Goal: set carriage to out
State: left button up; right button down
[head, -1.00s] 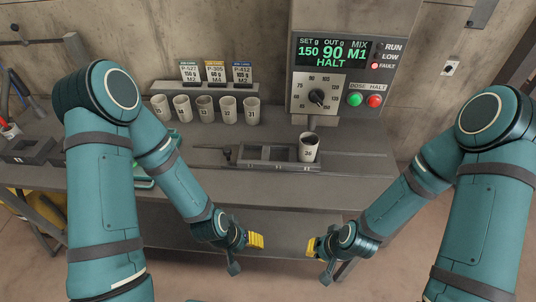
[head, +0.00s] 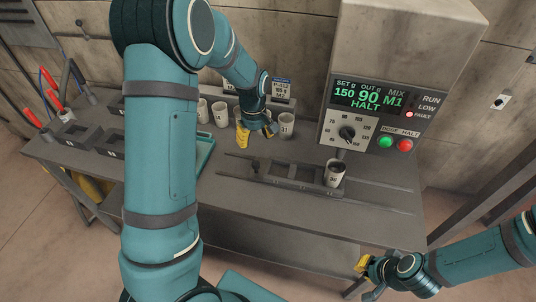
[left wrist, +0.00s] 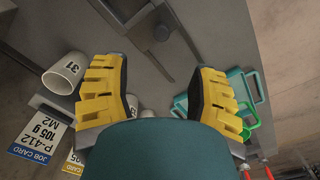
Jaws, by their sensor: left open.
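The carriage (head: 290,176), a dark open frame, sits on rails on the bench below the dispenser.
The dispenser panel (head: 370,96) reads SET 150, OUT 90, M1, HALT, with a red fault light. Cup 31 (head: 286,124) stands close to my left gripper, with other cups and job cards behind. A teal tray (head: 205,150) and dark bins (head: 75,137) are left.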

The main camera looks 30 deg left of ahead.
aim_at(255, 163)
pick_arm(q)
jog(key=f, duration=1.3)
jog(key=shift+a+f+b, duration=0.15)
jog(key=shift+a+b, duration=0.05)
jog(key=shift+b, duration=0.1)
jog(key=shift+o, duration=0.2)
grip_shut()
